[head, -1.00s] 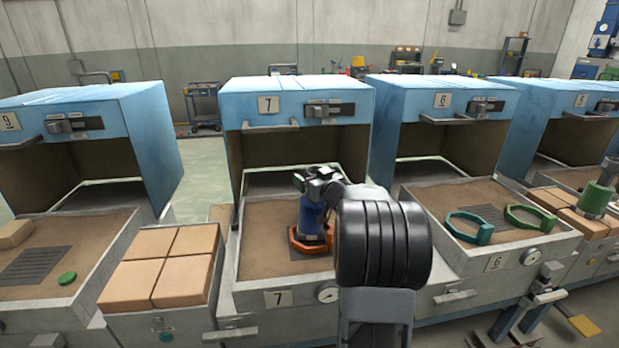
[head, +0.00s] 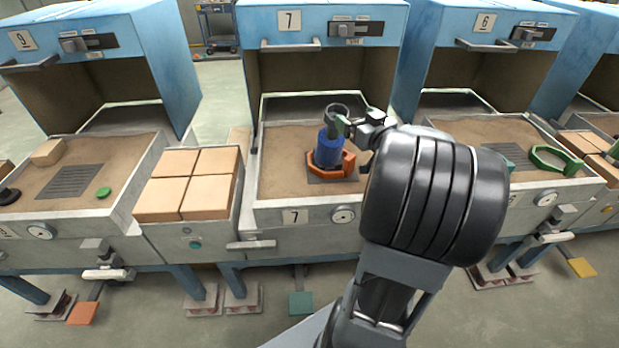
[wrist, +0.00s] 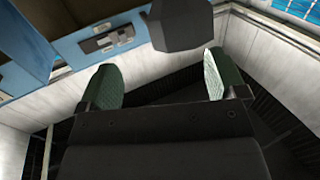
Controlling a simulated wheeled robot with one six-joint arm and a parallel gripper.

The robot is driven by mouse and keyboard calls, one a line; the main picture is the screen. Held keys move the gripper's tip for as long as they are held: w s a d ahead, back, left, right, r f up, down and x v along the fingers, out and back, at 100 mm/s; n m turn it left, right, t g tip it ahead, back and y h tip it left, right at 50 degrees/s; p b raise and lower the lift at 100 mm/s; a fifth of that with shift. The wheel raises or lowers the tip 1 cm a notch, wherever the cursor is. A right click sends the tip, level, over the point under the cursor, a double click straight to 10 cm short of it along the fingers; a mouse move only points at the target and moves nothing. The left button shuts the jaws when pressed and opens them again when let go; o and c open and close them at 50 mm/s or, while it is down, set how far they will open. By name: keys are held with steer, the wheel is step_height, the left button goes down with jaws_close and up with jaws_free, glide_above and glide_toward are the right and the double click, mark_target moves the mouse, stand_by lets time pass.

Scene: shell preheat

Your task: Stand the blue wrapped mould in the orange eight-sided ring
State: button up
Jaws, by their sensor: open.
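The blue wrapped mould (head: 328,150) stands upright, as far as I can tell, in the orange eight-sided ring (head: 348,167) on the sandy tray of station 7. The ring's near and right sides show around its base; the far side is hidden. A grey cup-like top (head: 336,109) rises above the blue wrap. My gripper (head: 344,125) is open at the upper right of the mould, overlapping its cup in the head view; I cannot tell whether they touch. In the wrist view, the two green fingers (wrist: 158,84) are apart with nothing held between them.
The blue oven of station 7 (head: 290,20) stands open behind the tray. Tan blocks (head: 186,184) fill the bench at left. A green eight-sided ring (head: 557,160) lies on station 6's tray. A dark block (wrist: 180,25) shows close in the wrist view.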

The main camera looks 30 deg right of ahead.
steer(key=s+a+f+m+g+h, duration=0.1)
steer(key=a+f+g+h, duration=0.1)
steer(key=a+f+g, duration=0.3)
steer(key=a+f+m+g+h, duration=0.1)
steer(key=a+g, duration=0.2)
steer(key=a, duration=0.4)
steer(key=s+a+f+n+g+y, duration=0.2)
steer(key=s+a+f+g+y, duration=0.2)
steer(key=s+a+g, duration=0.3)
steer(key=s+a+f, duration=0.1)
steer(key=s+a, duration=0.4)
steer(key=a, duration=0.2)
steer(key=shift+a+f+n, duration=0.15)
steer(key=shift+a+n, duration=0.15)
steer(key=shift+n, duration=0.1)
